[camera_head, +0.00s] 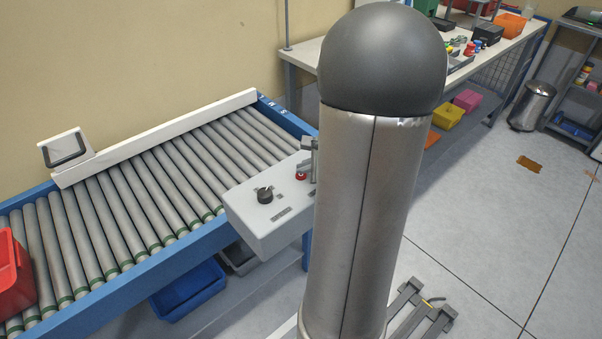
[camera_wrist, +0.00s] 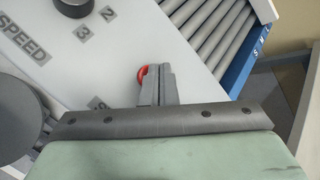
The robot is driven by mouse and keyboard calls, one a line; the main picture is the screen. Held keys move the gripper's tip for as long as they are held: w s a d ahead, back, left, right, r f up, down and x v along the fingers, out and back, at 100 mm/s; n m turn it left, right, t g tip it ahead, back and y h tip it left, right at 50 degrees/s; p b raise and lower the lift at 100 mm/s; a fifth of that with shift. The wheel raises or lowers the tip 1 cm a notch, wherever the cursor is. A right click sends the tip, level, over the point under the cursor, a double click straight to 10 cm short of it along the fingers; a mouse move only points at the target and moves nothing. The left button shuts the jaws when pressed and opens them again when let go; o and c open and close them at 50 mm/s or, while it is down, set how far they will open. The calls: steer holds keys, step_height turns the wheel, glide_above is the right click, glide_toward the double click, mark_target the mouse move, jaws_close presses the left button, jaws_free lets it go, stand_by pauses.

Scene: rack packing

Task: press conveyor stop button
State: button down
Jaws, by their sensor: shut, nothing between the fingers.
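The grey control box (camera_head: 258,232) is fixed to the near side of the roller conveyor. A red stop button (camera_head: 301,176) sits on its top, beside a black speed knob (camera_head: 264,195). My gripper (camera_head: 311,158) is shut and empty, pointing down close to the button, partly hidden by my column. In the wrist view my fingers (camera_wrist: 154,84) are pressed together and cover most of the red button (camera_wrist: 143,73); only its edge shows. I cannot tell whether they touch it. The black knob also shows in the wrist view (camera_wrist: 74,7).
The conveyor's rollers (camera_head: 130,187) look bare except for a red crate (camera_head: 9,275) at the left end. A blue bin (camera_head: 189,291) is under the conveyor. A workbench (camera_head: 474,62) with several items stands at the back right. The floor on the right is mostly clear.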

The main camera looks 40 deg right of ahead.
mark_target(305, 176)
steer(key=shift+r, duration=0.5)
step_height(305, 176, up, 5)
steer(key=p, duration=0.4)
stand_by(0.8)
